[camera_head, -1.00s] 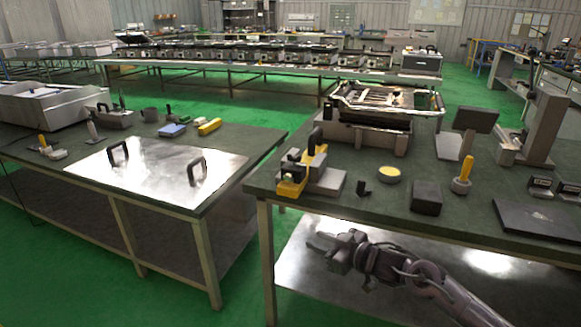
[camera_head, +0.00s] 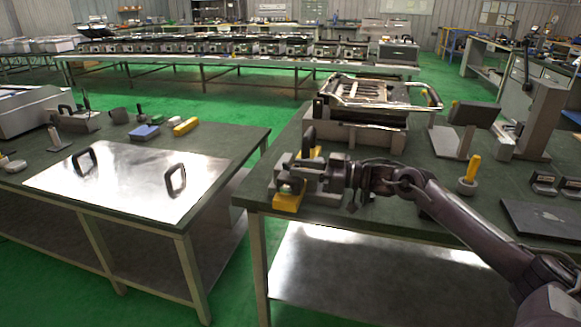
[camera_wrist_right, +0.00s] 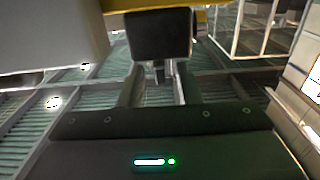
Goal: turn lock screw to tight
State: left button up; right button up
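The yellow-and-grey clamp fixture (camera_head: 288,201) stands at the left end of the right-hand bench, with an upright black handle (camera_head: 308,140) behind it. My right gripper (camera_head: 284,176) is at the fixture, its fingers pointing left over the grey top. In the right wrist view, the two fingers of my right gripper (camera_wrist_right: 160,88) are apart, and a dark block (camera_wrist_right: 160,34) with a short stem covers their tips. I cannot tell whether they touch it. The lock screw cannot be clearly made out; my gripper covers part of the fixture. My left gripper is out of view.
A metal heating unit (camera_head: 372,100) stands behind my right forearm. A yellow-handled tool (camera_head: 470,174), a tilted dark screen (camera_head: 474,115) and a flat black plate (camera_head: 540,219) are to the right. A metal sheet with two handles (camera_head: 125,184) lies on the left bench.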

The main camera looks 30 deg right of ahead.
aim_at(291, 163)
jog(key=shift+x, duration=1.6)
grip_shut()
